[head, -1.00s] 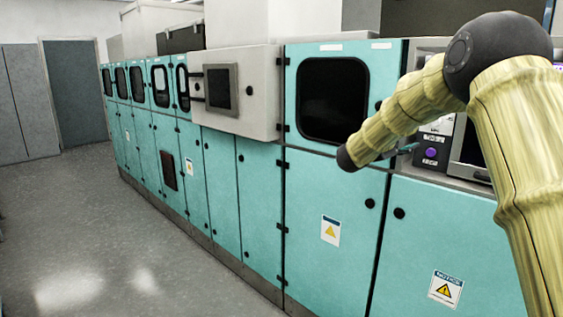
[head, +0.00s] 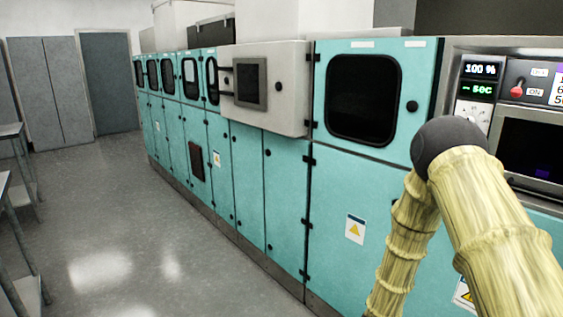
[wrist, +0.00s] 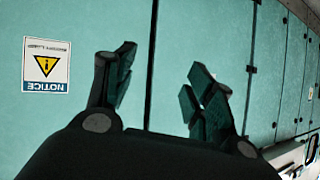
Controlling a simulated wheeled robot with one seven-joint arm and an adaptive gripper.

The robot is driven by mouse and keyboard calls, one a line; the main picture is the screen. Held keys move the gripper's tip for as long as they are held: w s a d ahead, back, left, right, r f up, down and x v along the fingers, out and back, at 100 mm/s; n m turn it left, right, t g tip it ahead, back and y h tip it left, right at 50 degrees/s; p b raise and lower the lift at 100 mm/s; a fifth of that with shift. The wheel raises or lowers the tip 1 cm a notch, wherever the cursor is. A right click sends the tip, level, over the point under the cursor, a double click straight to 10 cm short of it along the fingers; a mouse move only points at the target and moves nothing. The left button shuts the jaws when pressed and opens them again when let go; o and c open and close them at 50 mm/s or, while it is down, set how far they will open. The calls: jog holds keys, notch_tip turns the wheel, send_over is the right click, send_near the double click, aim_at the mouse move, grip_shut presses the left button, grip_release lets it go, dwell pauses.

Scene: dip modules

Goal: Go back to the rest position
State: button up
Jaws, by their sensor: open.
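My gripper (wrist: 160,90) is open and empty in the wrist view, its two dark fingers apart with teal cabinet doors behind them. In the head view my yellow arm is folded at the right, its dark elbow in front of the cabinets and its forearm running down out of the picture. The gripper itself is out of the head view.
Teal cabinets (head: 285,200) run along the right side. A grey box with a screen (head: 264,90) juts from them. A control panel (head: 500,90) is at the right. Metal racks (head: 20,150) stand at the left edge. The grey floor (head: 140,220) between is clear.

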jog(key=s+a+f+n+g+y, duration=0.25)
jog(key=s+f, duration=0.35)
jog(key=s, duration=0.4)
jog(key=s+a+f+n+g+y, duration=0.1)
jog(key=s+a+f+n+g, duration=0.15)
jog(key=s+f, duration=0.65)
jog(key=s+a+n+g+y+p, duration=0.1)
jog(key=s+a+g, duration=0.1)
jog(key=s, duration=1.2)
jog(key=s+a+n+g+y, duration=0.1)
jog(key=s+a+g, duration=0.2)
jog(key=s, duration=1.1)
jog(key=shift+f+n+p, duration=0.3)
jog(key=shift+p, duration=0.05)
jog(key=shift+a, duration=0.1)
